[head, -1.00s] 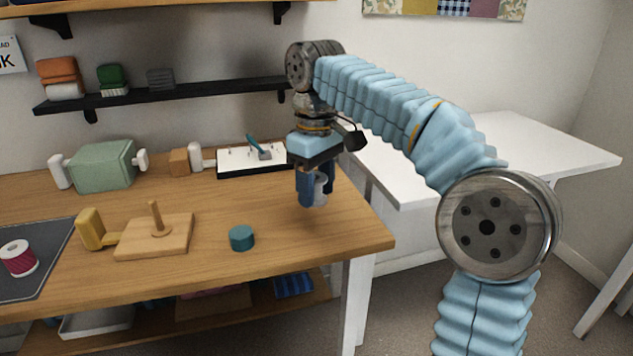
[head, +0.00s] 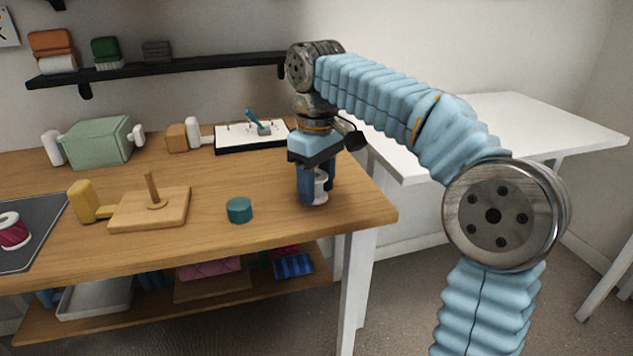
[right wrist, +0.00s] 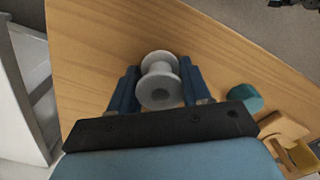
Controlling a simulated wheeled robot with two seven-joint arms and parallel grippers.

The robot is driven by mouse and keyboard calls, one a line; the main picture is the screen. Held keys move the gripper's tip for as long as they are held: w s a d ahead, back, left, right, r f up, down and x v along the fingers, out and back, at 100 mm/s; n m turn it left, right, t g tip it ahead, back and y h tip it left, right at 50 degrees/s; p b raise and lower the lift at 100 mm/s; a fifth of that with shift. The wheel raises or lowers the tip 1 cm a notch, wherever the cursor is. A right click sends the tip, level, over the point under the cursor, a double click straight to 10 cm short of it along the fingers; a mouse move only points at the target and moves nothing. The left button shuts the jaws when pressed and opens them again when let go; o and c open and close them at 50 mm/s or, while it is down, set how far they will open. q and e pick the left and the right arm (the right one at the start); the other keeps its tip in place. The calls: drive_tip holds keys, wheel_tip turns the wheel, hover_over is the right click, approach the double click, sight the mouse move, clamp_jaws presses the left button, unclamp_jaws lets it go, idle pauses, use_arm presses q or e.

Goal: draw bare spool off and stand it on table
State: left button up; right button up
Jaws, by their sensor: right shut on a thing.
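The bare spool (head: 320,187) is pale grey-white with no thread. It is upright between the fingers of my right gripper (head: 316,186), which is shut on it, over the right end of the wooden table (head: 270,222). The spool also shows between the two blue fingers in the right wrist view (right wrist: 160,82). Its bottom is at or very near the tabletop; I cannot tell whether it touches. A wooden base with an upright peg (head: 152,190) stands to the left, its peg empty. My left gripper is not in view.
A teal cylinder (head: 239,210) stands left of the spool. A yellow and wooden piece (head: 83,201), a dark mat (head: 45,230) with a red-thread spool (head: 12,231), a green box (head: 97,142) and a white board (head: 235,146) are further left or back. The table's right edge is close.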

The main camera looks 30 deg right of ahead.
drive_tip(key=shift+f+b, duration=0.45)
drive_tip(key=shift+f, duration=0.25)
drive_tip(key=o, duration=1.3)
drive_tip(key=shift+c, duration=0.2)
wheel_tip(320, 180, up, 14)
drive_tip(key=p, duration=0.5)
drive_tip(key=shift+f, duration=0.1)
